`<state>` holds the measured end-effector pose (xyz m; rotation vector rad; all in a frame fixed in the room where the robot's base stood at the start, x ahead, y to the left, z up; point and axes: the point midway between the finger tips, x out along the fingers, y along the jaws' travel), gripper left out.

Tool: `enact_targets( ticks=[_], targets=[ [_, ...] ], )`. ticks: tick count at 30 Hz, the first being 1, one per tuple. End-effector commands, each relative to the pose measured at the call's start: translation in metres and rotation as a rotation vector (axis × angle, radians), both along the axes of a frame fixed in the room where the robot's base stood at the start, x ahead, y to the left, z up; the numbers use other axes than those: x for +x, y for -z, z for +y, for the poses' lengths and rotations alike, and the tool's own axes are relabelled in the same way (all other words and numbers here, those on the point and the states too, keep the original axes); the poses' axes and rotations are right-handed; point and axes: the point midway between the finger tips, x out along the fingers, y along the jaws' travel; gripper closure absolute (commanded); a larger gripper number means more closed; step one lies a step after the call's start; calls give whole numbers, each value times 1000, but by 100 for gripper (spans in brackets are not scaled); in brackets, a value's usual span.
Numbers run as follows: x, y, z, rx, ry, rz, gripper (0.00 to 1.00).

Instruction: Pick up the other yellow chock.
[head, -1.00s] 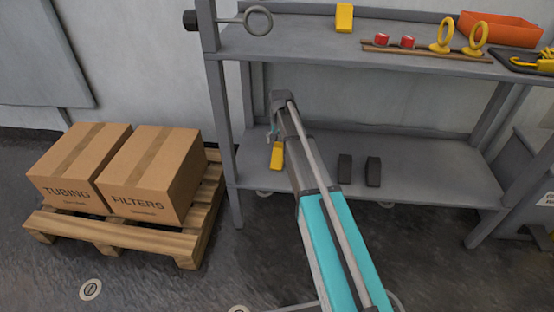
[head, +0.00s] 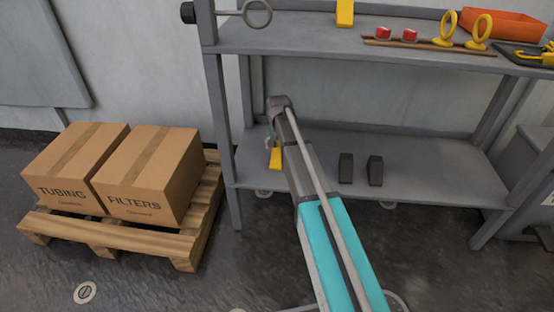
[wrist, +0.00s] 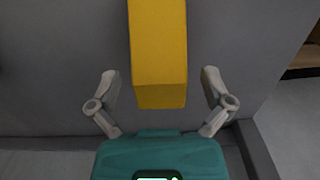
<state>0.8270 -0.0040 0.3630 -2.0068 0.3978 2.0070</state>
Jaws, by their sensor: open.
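A yellow chock (head: 275,158) stands at the left end of the lower shelf (head: 420,172), partly hidden by my arm in the head view. In the wrist view the yellow chock (wrist: 158,55) reaches down between the two fingers of my gripper (wrist: 160,88). The fingers are open, with a gap on each side of the chock. Another yellow chock (head: 345,13) stands on the upper shelf, near its back. In the head view my gripper is mostly hidden behind the arm, beside the lower chock.
Two black chocks (head: 345,168) stand right of my arm on the lower shelf. The upper shelf (head: 300,38) above holds red and yellow items and an orange bin (head: 500,25). A left shelf post (head: 226,150) and a pallet (head: 120,235) with boxes stand left.

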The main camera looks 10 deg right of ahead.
Motion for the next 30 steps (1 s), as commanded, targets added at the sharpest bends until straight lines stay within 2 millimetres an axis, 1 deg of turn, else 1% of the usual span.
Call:
enact_targets(
  ticks=[1,8,28,29,30],
  targets=[
    [0,8,0,0,0,0,0],
    [0,19,0,0,0,0,0],
    [0,19,1,0,-1,0,0],
    [0,19,1,0,-1,0,4],
    [0,19,1,0,-1,0,11]
  ],
)
